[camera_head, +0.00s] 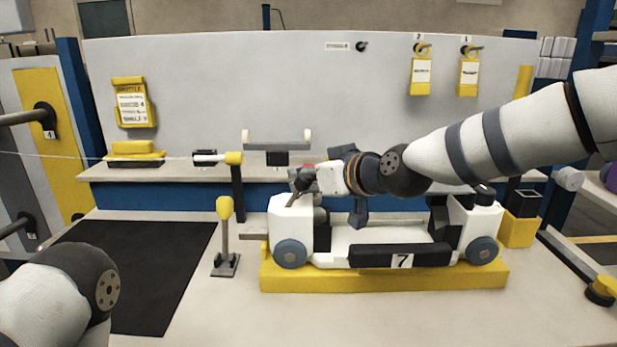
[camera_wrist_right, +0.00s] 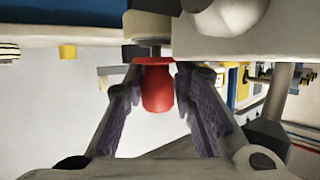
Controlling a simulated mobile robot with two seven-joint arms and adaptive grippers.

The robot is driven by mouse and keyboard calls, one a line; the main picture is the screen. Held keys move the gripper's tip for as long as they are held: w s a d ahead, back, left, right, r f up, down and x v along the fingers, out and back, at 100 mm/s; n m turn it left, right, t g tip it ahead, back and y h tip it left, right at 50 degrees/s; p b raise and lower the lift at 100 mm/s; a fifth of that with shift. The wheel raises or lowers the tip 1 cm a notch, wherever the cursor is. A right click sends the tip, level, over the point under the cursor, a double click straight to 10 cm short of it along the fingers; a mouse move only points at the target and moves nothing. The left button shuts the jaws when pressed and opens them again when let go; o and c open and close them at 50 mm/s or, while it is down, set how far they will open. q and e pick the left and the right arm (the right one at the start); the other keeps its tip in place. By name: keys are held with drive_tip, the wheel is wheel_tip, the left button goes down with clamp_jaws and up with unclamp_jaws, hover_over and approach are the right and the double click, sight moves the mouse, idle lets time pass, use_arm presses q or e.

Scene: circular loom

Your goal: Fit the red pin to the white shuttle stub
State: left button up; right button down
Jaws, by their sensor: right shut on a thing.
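The white shuttle (camera_head: 345,240), marked 7, sits on a yellow base on the table, with dark wheels at both ends. My right gripper (camera_head: 302,181) is over its left end, reaching in from the right. In the right wrist view my right gripper (camera_wrist_right: 156,100) is shut on the red pin (camera_wrist_right: 157,90), which has a wider rim at its top. A short grey stem (camera_wrist_right: 155,52) with a pale round part shows right above the pin; I cannot tell whether they touch. White bodywork (camera_wrist_right: 235,32) is beside it. My left arm shows at lower left; its gripper is out of view.
A yellow-topped post (camera_head: 224,232) stands left of the shuttle. A dark mat (camera_head: 140,265) covers the table at left. The table in front of the shuttle is clear.

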drive_tip(key=shift+s+f, duration=0.15)
drive_tip(key=shift+f, duration=0.55)
drive_tip(key=c, duration=1.5)
unclamp_jaws()
drive_tip(key=shift+c, duration=0.2)
drive_tip(key=o, duration=0.3)
drive_tip(key=shift+d+f, duration=0.1)
drive_tip(key=r+v, duration=0.1)
drive_tip(key=v, duration=1.1)
drive_tip(key=shift+w+d+r, duration=0.2)
drive_tip(key=shift+w, duration=0.1)
